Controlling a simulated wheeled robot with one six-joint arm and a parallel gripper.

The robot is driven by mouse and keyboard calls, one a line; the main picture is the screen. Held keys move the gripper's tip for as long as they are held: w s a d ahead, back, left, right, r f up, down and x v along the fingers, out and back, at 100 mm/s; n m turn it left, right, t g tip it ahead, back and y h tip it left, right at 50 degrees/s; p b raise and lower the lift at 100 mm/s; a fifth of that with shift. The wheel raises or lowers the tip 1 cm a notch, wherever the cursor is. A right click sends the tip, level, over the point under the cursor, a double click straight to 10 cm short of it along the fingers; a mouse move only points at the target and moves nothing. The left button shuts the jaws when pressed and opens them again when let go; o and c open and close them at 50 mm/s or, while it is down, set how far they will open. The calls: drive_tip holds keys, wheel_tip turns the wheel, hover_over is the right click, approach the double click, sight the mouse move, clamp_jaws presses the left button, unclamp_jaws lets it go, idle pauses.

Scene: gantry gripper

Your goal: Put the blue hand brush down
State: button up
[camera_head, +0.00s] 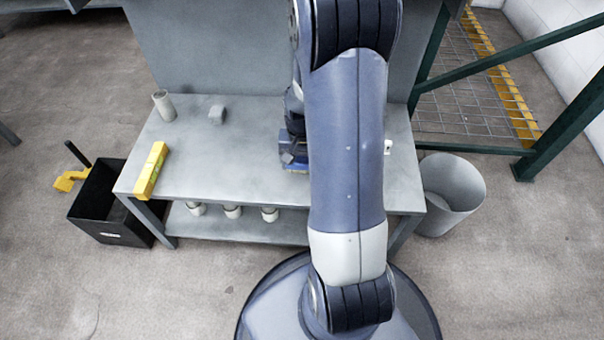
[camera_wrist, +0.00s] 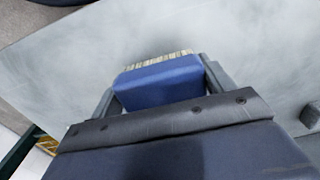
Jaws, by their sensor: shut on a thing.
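The blue hand brush (camera_wrist: 160,82) sits between the two fingers of my gripper (camera_wrist: 158,92) in the wrist view. Its pale bristles (camera_wrist: 158,58) show along its far edge. My gripper is shut on it, with a finger on each side. The grey workbench (camera_wrist: 65,65) lies beyond the brush; I cannot tell whether the brush touches it. In the head view, my arm hides most of the gripper and the brush over the workbench (camera_head: 215,165).
On the bench, a yellow spirit level (camera_head: 151,170) lies at the left edge, with a grey cup (camera_head: 164,105) and a small grey block (camera_head: 217,115) behind. The middle left is clear. A black crate (camera_head: 105,215) stands left and a grey bin (camera_head: 451,195) right, on the floor.

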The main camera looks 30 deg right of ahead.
sight(302, 171)
drive_tip(key=shift+f+b, duration=0.7)
drive_tip(key=shift+f, duration=1.3)
